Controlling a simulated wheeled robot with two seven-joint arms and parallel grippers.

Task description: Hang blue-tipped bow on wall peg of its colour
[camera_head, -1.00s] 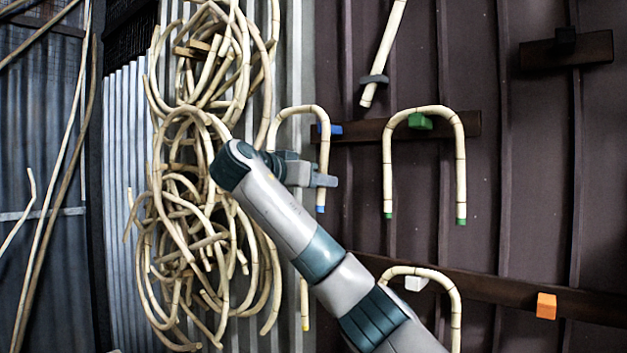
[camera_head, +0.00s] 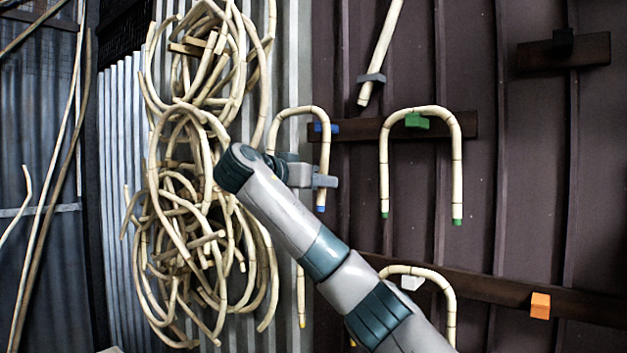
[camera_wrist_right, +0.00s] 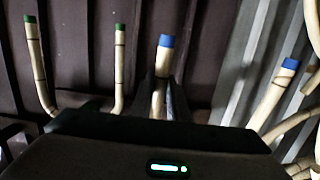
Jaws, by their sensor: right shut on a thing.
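The blue-tipped bow (camera_head: 299,110) is an upside-down U of pale rattan, with its arch upward. My right gripper (camera_head: 323,181) is shut on its right leg, just above the blue tip. In the right wrist view the gripper (camera_wrist_right: 163,100) holds this leg, with one blue tip (camera_wrist_right: 166,41) beyond the fingers and the other (camera_wrist_right: 290,64) apart at right. The blue peg (camera_head: 335,128) shows behind the bow's right shoulder; I cannot tell whether they touch. My forearm hides part of the bow's left leg. My left gripper is not in view.
A green-tipped bow (camera_head: 458,160) hangs at the green peg (camera_head: 416,122), right of my gripper. A bow (camera_head: 451,300) is at the white peg (camera_head: 412,283) below. The orange peg (camera_head: 540,305) is bare. Tangled rattan (camera_head: 190,215) fills the left.

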